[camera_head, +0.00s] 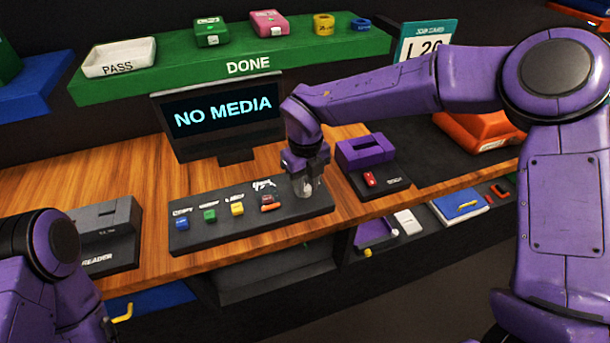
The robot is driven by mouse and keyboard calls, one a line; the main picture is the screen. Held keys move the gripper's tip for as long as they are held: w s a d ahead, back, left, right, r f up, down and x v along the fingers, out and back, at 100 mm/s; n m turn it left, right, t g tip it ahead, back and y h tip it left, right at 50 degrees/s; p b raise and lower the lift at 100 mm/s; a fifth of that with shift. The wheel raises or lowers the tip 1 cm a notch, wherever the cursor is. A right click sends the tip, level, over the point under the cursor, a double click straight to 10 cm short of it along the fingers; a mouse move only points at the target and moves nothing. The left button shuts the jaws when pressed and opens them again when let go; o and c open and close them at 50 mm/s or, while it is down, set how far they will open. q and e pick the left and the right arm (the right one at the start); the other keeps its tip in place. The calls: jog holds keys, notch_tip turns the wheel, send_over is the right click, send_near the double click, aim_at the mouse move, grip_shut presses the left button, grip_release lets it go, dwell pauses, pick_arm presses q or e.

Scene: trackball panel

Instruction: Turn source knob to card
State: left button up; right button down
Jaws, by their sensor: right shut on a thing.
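The dark control panel (225,229) lies on the wooden desk, with blue, green, yellow and red-brown buttons in a row. A greyish knob (308,189) sits at the panel's right end and is mostly hidden by my right gripper. My right gripper (307,178) points down over it and is shut on it. Which setting the knob points at cannot be read. The monitor (223,112) behind the panel reads "NO MEDIA". My left arm shows at the lower left; its gripper is not visible.
A grey reader (107,235) stands left of the panel. A purple device with a red button (369,179) stands to the right. A green "DONE" shelf (160,79) runs above with a white "PASS" tray (119,58). Bare wood lies left of the monitor.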

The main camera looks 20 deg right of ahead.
aim_at(306, 187)
jog(key=n+p, duration=0.3)
jog(key=n, duration=0.1)
jog(key=shift+r+p, duration=0.25)
jog(key=shift+p, duration=0.15)
jog(key=shift+f+n+p, duration=0.15)
jog(key=shift+n+p, duration=0.8)
jog(key=shift+n, duration=0.25)
jog(key=c, duration=0.9)
grip_release()
jog(key=shift+o, duration=0.2)
jog(key=shift+r, duration=0.3)
notch_tip(306, 187, up, 10)
jog(key=b, duration=0.2)
